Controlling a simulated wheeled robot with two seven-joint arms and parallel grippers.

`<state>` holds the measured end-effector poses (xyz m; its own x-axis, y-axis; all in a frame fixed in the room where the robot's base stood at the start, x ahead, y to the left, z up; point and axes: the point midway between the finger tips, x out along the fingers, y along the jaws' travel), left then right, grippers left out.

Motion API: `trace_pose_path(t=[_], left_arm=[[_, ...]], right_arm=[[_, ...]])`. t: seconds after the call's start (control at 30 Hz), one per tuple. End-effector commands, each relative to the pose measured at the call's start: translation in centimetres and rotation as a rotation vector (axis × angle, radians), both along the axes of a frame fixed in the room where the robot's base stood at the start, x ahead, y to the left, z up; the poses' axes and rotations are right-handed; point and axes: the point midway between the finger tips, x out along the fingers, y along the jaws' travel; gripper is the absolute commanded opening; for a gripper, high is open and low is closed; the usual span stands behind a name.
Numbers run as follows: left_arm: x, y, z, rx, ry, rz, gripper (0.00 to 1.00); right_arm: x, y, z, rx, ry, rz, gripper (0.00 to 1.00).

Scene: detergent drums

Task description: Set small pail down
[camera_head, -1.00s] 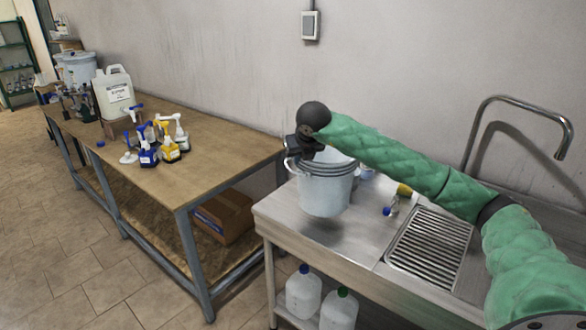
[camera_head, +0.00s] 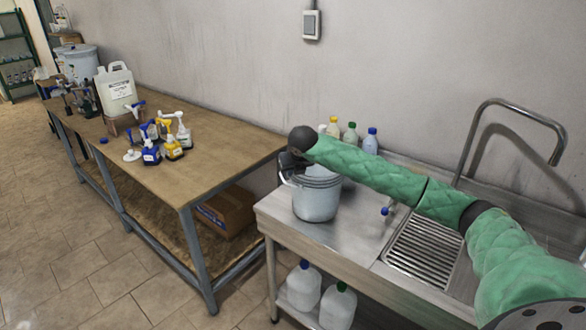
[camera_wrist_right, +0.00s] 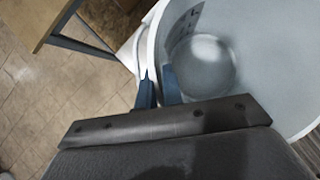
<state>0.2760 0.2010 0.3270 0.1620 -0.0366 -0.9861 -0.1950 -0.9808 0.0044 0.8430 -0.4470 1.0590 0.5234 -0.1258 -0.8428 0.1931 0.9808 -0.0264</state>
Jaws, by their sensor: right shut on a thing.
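The small pail (camera_head: 317,200) is grey-white and upright at the left end of the steel sink counter (camera_head: 350,234). Its base looks level with the counter top; I cannot be sure that it touches. My right gripper (camera_head: 290,169) is at the pail's left rim, partly hidden behind the wrist. In the right wrist view, the fingers (camera_wrist_right: 158,90) are shut on the rim of the pail (camera_wrist_right: 235,75), whose inside looks empty. My left gripper is not in view.
Several capped bottles (camera_head: 350,134) stand behind the pail along the wall. A drain grille (camera_head: 423,252) and tap (camera_head: 510,103) are to the right. A wooden table (camera_head: 190,180) with pump bottles (camera_head: 172,148) stands left, across a narrow gap. Jugs (camera_head: 303,286) sit below the counter.

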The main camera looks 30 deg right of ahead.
Motion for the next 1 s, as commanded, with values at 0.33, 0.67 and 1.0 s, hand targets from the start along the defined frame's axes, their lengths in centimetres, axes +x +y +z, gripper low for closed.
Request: trace_pose_path(t=[0.33, 0.67, 1.0], left_arm=[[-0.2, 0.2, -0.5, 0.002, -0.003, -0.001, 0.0], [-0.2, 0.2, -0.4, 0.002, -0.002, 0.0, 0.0], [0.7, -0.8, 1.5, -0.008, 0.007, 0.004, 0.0]], right_arm=[[0.0, 0.0, -0.3, 0.0, -0.001, 0.0, 0.12], [0.0, 0.0, -0.3, 0.0, -0.001, -0.001, 0.31], [-1.3, 0.2, 1.7, -0.001, -0.004, -0.001, 0.31]])
